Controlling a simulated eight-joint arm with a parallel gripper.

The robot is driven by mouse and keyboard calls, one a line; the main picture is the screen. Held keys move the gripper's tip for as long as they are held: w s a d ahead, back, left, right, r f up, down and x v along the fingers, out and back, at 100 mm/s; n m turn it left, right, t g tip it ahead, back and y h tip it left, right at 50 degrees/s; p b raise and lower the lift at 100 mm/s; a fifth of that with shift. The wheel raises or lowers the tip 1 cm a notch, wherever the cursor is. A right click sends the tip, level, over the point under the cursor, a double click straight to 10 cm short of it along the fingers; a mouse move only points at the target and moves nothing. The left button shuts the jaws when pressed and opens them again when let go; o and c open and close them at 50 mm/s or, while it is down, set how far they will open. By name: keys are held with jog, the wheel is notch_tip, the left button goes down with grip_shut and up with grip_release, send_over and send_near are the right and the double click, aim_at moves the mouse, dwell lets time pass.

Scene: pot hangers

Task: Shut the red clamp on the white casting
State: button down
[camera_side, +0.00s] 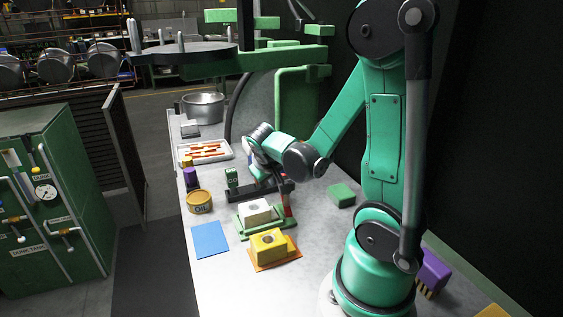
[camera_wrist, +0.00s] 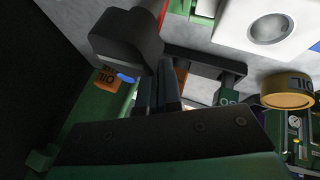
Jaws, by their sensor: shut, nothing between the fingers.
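The white casting (camera_side: 255,219) sits on a green base (camera_side: 242,233) in the side view. It also shows at the top right of the wrist view, with its round hole facing up (camera_wrist: 270,29). The red clamp (camera_side: 288,211) stands at the casting's right side, partly hidden by my gripper. Whether it touches the casting cannot be told. My gripper (camera_side: 279,184) is low, just behind the casting and close to the clamp. In the wrist view its dark fingers (camera_wrist: 162,85) are together and empty. A dark rounded block (camera_wrist: 125,45) is close beside them.
A yellow block (camera_side: 268,245) on an orange mat stands in front of the casting. A blue mat (camera_side: 210,240) and an oil tin (camera_side: 199,202) lie left. A white tray (camera_side: 205,152) and a metal pot (camera_side: 203,107) are farther back. A green block (camera_side: 341,195) is right.

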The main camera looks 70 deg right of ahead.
jog(key=shift+s+d+m+g, duration=0.1)
jog(key=shift+d+m+g, duration=0.15)
jog(key=shift+m+g, duration=0.35)
dwell(0.4)
jog(key=shift+s+d+m+g, duration=0.15)
jog(key=shift+d+m+g, duration=0.2)
jog(key=shift+m, duration=0.65)
jog(key=m+g, duration=0.1)
jog(key=m, duration=0.2)
jog(key=s+d+m+g, duration=0.1)
jog(key=shift+m+g+y, duration=0.3)
jog(key=shift+g, duration=0.05)
jog(key=shift+s+d, duration=0.15)
jog(key=shift+s, duration=0.4)
jog(key=shift+s+m+g, duration=0.25)
jog(key=shift+m+g, duration=0.15)
jog(key=shift+m, duration=0.2)
jog(key=shift+s, duration=0.35)
jog(key=shift+s+m+g+y, duration=0.2)
jog(key=shift+m+g+y, duration=0.15)
jog(key=shift+m, duration=0.45)
